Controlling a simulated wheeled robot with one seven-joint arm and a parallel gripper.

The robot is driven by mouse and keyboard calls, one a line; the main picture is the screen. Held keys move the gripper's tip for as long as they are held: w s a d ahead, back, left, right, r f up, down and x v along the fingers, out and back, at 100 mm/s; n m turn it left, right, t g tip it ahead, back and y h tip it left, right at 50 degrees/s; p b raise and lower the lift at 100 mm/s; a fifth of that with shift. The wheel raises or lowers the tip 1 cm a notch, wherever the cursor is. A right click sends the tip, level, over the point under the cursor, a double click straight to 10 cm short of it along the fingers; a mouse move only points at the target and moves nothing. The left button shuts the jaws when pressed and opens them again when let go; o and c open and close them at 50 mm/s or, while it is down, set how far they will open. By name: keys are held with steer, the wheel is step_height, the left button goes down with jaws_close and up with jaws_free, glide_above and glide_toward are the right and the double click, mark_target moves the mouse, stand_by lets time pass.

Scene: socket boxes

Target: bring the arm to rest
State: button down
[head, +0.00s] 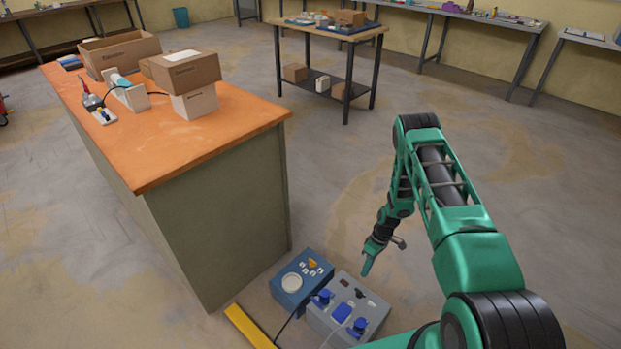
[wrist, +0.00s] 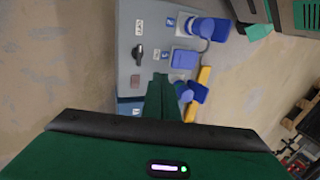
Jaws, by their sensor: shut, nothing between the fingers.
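My green arm reaches down from the right in the head view. My gripper (head: 368,268) points downward just above the back edge of the grey socket box. In the wrist view my gripper (wrist: 162,80) is shut, with its green fingers together and empty. The grey socket box (head: 370,325) has blue socket covers, with plugs and a cable, and a dark switch on top. It fills the middle of the wrist view (wrist: 143,20), where the switch and blue covers lie beyond the fingertips. I cannot tell whether the fingertips touch the box.
A blue box (head: 312,265) with a round white socket stands left of the grey box. A yellow bar (head: 248,327) lies on the floor. An orange-topped workbench (head: 225,135) with cartons stands at left. Open floor lies behind my gripper.

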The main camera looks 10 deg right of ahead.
steer(key=w+d+r+m+h, duration=0.15)
steer(key=d+r, duration=0.25)
steer(key=r, duration=1.1)
steer(key=w+d+r+m+h, duration=0.1)
steer(key=d+r+m, duration=0.15)
steer(key=r, duration=1.25)
steer(key=s+d+r+m+t, duration=0.1)
steer(key=s+r, duration=0.3)
steer(key=r, duration=0.4)
steer(key=s+d+r+m, duration=0.15)
steer(key=s+r, duration=0.25)
steer(key=r, duration=0.5)
steer(key=s+a+r+m, duration=0.2)
steer(key=s+r, duration=0.2)
steer(key=s, duration=0.4)
steer(key=s+a+r+m+t, duration=0.1)
steer(key=s+a+r+m, duration=0.1)
steer(key=s+r, duration=0.3)
steer(key=s+a+r+m, duration=0.2)
steer(key=s+r, duration=0.2)
steer(key=s, duration=0.8)
steer(key=shift+s+r+m+h, duration=0.3)
steer(key=shift+s+m+h, duration=0.05)
steer(key=shift+d, duration=0.1)
